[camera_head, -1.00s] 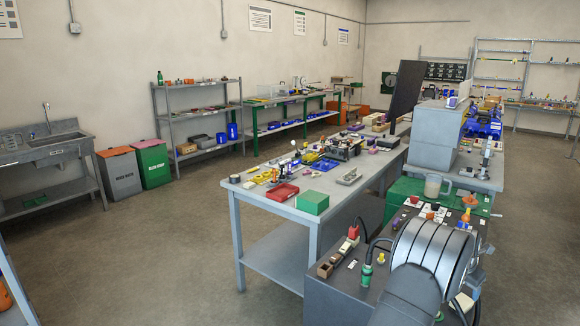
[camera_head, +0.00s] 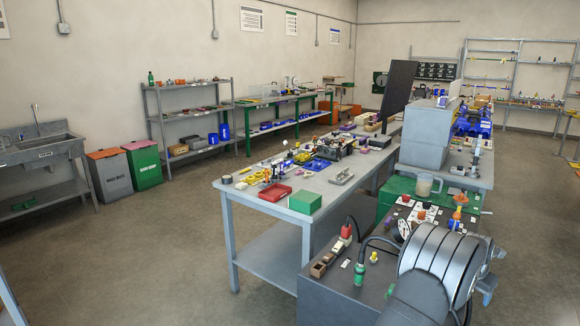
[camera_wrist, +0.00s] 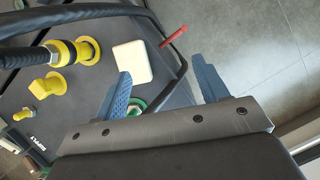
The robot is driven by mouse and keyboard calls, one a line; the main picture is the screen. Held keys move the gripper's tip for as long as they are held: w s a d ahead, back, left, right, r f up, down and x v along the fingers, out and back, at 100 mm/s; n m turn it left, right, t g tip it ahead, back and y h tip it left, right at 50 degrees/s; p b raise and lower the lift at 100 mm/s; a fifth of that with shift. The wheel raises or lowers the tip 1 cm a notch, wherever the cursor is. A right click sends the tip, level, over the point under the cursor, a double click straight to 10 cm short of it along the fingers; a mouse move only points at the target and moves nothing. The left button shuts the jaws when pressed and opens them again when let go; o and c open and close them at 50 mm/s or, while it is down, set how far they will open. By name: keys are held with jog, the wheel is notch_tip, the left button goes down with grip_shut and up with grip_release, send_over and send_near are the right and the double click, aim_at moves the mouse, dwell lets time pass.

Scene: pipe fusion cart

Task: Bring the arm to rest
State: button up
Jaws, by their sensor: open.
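My gripper shows in the wrist view (camera_wrist: 164,86) with its two blue-grey fingers wide apart and nothing between them touching either one. It is above the edge of a dark cart (camera_wrist: 25,88); the floor shows past the right finger. In the head view my arm reaches over the dark cart (camera_head: 325,290) at the lower right, and the gripper is mostly hidden behind my wrist. A white block (camera_wrist: 131,62) lies on the cart beyond the left finger. A green ring (camera_wrist: 137,105) shows close beside that finger.
Yellow fittings (camera_wrist: 82,51), a black hose (camera_wrist: 75,14) and a red rod (camera_wrist: 174,36) are near the gripper. In the head view, a gauge (camera_head: 405,229) and a green connector (camera_head: 360,272) stand close to my arm. A workbench (camera_head: 240,203) is beyond. Open floor lies left.

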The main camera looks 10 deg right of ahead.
jog(key=s+r, duration=0.4)
jog(key=s, duration=0.2)
jog(key=w+a+m+g, duration=0.1)
jog(key=w+a+m, duration=0.3)
jog(key=a, duration=0.6)
jog(key=w+a+m+g, duration=0.2)
jog(key=w+a+m, duration=0.3)
jog(key=w+a, duration=0.4)
jog(key=w+a+f+m+g+y, duration=0.1)
jog(key=w+a+m, duration=0.3)
jog(key=a, duration=0.9)
jog(key=w+g, duration=0.1)
jog(key=w, duration=0.2)
jog(key=shift+a+m, duration=0.2)
jog(key=shift+m, duration=0.1)
jog(key=shift+f, duration=0.1)
